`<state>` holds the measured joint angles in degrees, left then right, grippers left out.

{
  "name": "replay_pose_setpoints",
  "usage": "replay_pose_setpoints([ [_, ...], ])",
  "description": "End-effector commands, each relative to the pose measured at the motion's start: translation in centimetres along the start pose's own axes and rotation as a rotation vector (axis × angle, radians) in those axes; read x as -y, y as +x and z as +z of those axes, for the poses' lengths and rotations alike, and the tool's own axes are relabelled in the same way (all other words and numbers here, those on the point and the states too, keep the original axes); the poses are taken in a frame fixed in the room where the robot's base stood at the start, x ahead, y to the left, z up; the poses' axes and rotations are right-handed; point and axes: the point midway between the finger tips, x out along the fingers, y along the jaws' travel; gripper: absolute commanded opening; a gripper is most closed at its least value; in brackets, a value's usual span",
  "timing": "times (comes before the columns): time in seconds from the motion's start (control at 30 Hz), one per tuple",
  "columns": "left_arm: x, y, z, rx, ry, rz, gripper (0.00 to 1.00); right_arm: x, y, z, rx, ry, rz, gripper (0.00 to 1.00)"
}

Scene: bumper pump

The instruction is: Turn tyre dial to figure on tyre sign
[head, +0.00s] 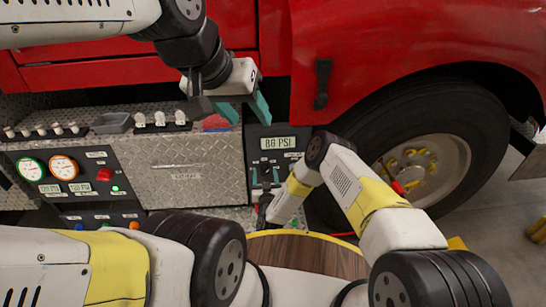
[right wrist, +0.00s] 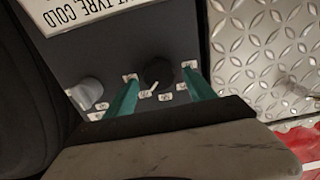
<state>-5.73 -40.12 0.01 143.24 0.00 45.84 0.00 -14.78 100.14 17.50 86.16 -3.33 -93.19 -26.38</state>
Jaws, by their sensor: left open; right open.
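In the right wrist view the dark round tyre dial (right wrist: 158,72) sits on a dark panel, with a white pointer mark and small labels around it. My right gripper (right wrist: 161,78) is open, one teal finger on each side of the dial; I cannot tell whether they touch it. Part of the tyre sign (right wrist: 92,12) shows there, reading "TYRE COLD"; its figure is out of frame. In the head view the display (head: 279,143) seems to read 86 PSI, above my right gripper (head: 265,177). My left gripper (head: 245,108) is open and empty, above and left of the display.
A pale grey knob (right wrist: 88,90) is left of the dial in the wrist view. The diamond-plate box (head: 190,168) and a gauge panel (head: 75,180) are at left. The red truck's wheel (head: 425,150) is at right. A round wooden top (head: 305,255) is at the front.

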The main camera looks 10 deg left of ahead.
Motion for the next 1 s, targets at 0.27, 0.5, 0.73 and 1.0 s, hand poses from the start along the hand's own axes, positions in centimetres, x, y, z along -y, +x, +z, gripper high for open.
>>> replay_pose_setpoints([
  [0.27, 0.0, 0.0, 0.0, 0.0, 0.0, 0.0, 0.52, -0.02, 1.07, 0.04, 0.002, 0.0, -0.001, 0.64],
  [0.5, 0.0, 0.0, 0.0, 0.0, 0.0, 0.0, 0.52, -0.02, 1.05, 0.03, 0.002, 0.0, 0.0, 0.42],
  [0.73, 0.0, 0.01, 0.0, 0.0, 0.0, 0.0, 0.52, -0.02, 1.04, 0.02, 0.002, -0.001, 0.0, 0.01],
  [1.0, 0.0, 0.01, 0.0, 0.0, 0.0, 0.0, 0.52, 0.03, 1.04, -0.01, 0.001, -0.038, -0.001, 0.01],
])
